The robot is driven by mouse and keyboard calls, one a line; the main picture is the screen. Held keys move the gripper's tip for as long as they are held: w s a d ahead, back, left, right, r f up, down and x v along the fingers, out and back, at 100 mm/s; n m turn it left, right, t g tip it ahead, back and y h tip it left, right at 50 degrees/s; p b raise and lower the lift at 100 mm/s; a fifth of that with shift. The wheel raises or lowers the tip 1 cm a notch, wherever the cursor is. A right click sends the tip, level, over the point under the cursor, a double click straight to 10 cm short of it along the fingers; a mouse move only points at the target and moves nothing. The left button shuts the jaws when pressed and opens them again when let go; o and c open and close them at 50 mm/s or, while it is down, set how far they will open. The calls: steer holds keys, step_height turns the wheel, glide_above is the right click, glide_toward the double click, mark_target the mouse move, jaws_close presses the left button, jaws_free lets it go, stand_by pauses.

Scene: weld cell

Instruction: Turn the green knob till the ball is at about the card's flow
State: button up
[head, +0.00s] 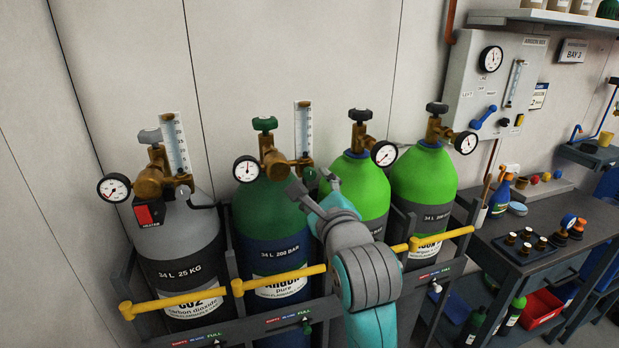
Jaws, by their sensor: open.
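The green knob (310,174) sits at the foot of the clear flow tube (303,130) on the brass regulator (275,160) of the dark green argon cylinder (268,218). My gripper (313,184) is open, with its fingertips close below the knob and spread to either side of it. I cannot tell whether they touch it. The ball in the tube is too small to make out. A small blue and white card (538,95) hangs on the wall at the right; its text is too small to read, and I cannot tell whether it is the flow card.
A grey CO2 cylinder (178,240) stands left, with its own flow tube (175,145). Two bright green cylinders (365,190) (424,178) stand right, close to my arm. Yellow bars (285,280) cross the cylinders' front. A cluttered workbench (490,235) is at the right.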

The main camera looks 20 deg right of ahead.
mark_target(311, 176)
steer(key=shift+w+d, duration=0.2)
steer(key=shift+w, duration=2.05)
jaws_close()
